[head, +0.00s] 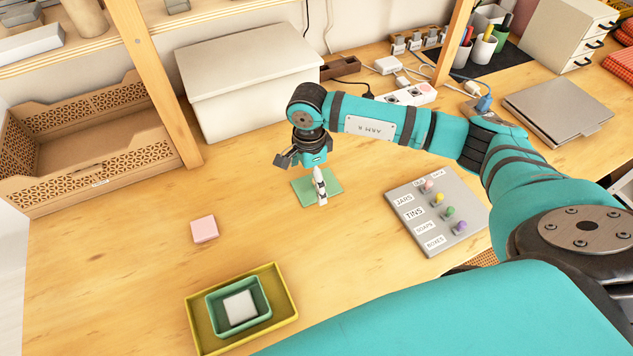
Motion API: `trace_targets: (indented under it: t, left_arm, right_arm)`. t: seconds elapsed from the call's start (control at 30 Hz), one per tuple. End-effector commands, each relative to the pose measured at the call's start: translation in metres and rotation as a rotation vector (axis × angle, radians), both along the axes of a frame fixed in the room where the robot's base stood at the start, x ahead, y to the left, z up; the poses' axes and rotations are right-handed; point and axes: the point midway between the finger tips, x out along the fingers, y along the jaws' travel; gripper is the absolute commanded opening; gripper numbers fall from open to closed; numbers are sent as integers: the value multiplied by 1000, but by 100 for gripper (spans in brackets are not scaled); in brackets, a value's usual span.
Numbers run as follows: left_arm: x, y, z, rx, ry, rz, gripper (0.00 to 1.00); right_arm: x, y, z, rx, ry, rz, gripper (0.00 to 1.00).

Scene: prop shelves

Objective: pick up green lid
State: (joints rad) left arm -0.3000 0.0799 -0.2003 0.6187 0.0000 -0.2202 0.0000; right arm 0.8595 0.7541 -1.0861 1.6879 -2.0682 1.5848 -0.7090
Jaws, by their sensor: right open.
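The green lid (306,192) is a flat green square lying on the wooden table near the middle of the head view. My right gripper (302,172) is right over it, pointing down, with its fingers spread apart and nothing seen between them. One pale finger hangs in front of the lid and hides part of it. I cannot tell whether that finger touches the lid. My left gripper is not in view.
A green box (213,308) with a white block (240,307) inside sits in a yellow tray (204,341). A pink block (204,229) lies left. A labelled grey board (424,229) is right. A white box (245,85) and cardboard crate (100,165) stand behind. Table around the lid is clear.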

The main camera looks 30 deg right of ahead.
Motion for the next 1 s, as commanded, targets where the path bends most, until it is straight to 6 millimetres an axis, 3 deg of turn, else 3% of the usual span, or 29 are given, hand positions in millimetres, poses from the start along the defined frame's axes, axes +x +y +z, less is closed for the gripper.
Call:
trace_targets:
  t: [0.13,0.4,1.0]
  left_arm:
    - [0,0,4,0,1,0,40]
    - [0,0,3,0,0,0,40]
    - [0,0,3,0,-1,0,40]
  right_arm:
    - [-1,0,-15,0,2,0,100]
    - [0,0,-19,0,-1,1,100]
    - [-1,0,-19,-1,1,0,22]
